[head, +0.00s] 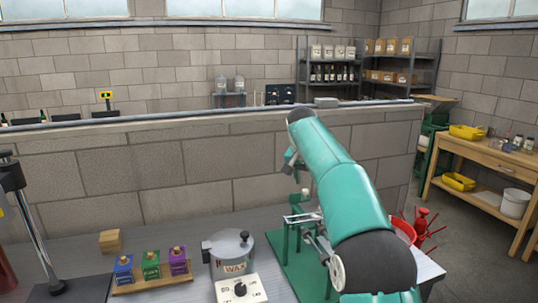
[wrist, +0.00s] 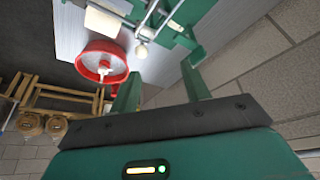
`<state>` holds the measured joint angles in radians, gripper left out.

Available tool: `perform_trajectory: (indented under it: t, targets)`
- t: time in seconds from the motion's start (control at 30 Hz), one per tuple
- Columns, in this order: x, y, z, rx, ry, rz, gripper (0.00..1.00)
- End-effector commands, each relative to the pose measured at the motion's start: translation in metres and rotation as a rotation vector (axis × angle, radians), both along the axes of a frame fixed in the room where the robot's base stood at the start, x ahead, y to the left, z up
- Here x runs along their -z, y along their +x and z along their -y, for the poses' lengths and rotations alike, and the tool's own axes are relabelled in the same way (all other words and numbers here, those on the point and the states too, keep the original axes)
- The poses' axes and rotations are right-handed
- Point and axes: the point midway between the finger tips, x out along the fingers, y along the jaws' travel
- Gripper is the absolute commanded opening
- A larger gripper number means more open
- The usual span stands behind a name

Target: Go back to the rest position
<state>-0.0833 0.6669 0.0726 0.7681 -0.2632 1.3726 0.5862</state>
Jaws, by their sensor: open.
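My gripper (wrist: 160,82) shows in the wrist view with its two green fingers apart and nothing between them. Beyond the fingers are the green machine (wrist: 185,20) with metal rods and a red round dish (wrist: 102,60) with a pale centre. In the head view my teal arm rises from the lower right and bends over near the low block wall. The gripper's fingers cannot be made out there. The green machine (head: 284,250) stands on the bench under and beside my arm, which hides part of it.
The grey bench (head: 190,240) carries a grey wax pot (head: 228,250), a wooden rack (head: 150,284) of coloured blocks, a wooden block (head: 110,240) and a black stand (head: 20,200) at left. The block wall (head: 180,165) runs behind. A wooden table (head: 490,155) stands at right beyond open floor.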

Motion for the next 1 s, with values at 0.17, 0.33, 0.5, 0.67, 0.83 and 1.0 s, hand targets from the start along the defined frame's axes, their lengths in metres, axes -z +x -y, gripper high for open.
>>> perform_trajectory:
  t: [0.17,0.33,0.5,0.67,0.83,1.0]
  targets:
    - [-0.016,-0.020,0.003,-0.035,-0.005,0.003,0.47]
    - [-0.032,-0.049,0.006,-0.076,-0.008,0.007,0.47]
    - [-0.047,-0.097,0.012,-0.133,-0.014,0.012,0.47]
    - [-0.054,-0.157,0.019,-0.194,-0.019,0.022,0.47]
    - [-0.048,-0.224,0.027,-0.256,-0.023,0.031,0.47]
    - [-0.029,-0.291,0.034,-0.312,-0.024,0.045,0.47]
